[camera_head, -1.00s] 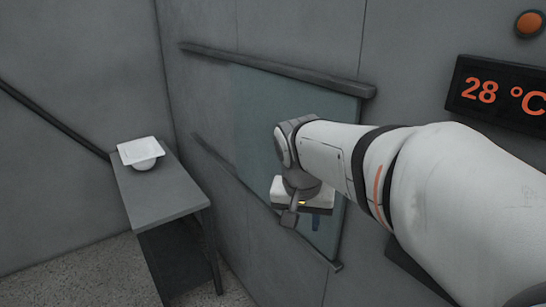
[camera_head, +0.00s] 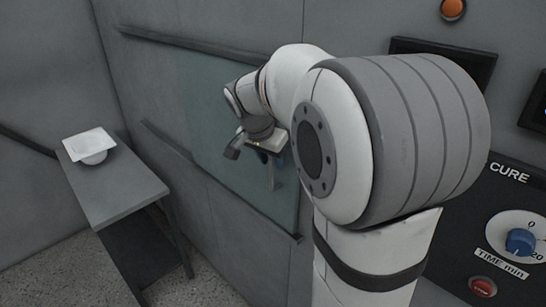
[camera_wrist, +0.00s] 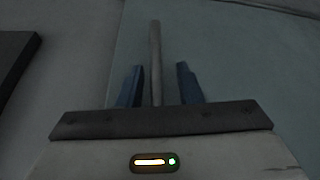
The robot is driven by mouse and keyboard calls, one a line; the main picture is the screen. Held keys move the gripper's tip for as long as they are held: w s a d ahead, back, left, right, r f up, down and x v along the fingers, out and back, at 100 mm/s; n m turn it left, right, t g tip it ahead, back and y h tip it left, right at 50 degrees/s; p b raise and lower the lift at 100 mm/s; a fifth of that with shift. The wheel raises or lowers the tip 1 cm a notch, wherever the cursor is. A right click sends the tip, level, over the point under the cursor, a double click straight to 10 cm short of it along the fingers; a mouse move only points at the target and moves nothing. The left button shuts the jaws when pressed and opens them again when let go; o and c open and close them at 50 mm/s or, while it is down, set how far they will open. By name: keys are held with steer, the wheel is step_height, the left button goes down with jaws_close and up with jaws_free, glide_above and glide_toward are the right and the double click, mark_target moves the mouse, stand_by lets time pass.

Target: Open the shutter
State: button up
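The shutter is a flat, translucent blue-green panel (camera_head: 205,110) on the grey wall, between an upper rail and a lower rail. It covers the right part of the span between the rails. A slim grey bar handle (camera_wrist: 155,55) stands up in the wrist view, against the panel. My gripper (camera_wrist: 160,85) has two blue fingers, one on each side of the bar, with a visible gap at least on the right. It is open around or just in front of the bar; the depth is unclear. In the head view my gripper (camera_head: 266,158) is at the panel, partly hidden by my arm.
A grey side table (camera_head: 118,190) at left holds a white dish-like object (camera_head: 90,145). A control panel (camera_head: 510,215) with a blue dial (camera_head: 520,242) and red stop button (camera_head: 483,287) is at right. An orange button (camera_head: 453,9) sits above. My arm blocks the middle.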

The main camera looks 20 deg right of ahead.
steer(key=shift+f, duration=0.1)
jaws_close()
stand_by(0.3)
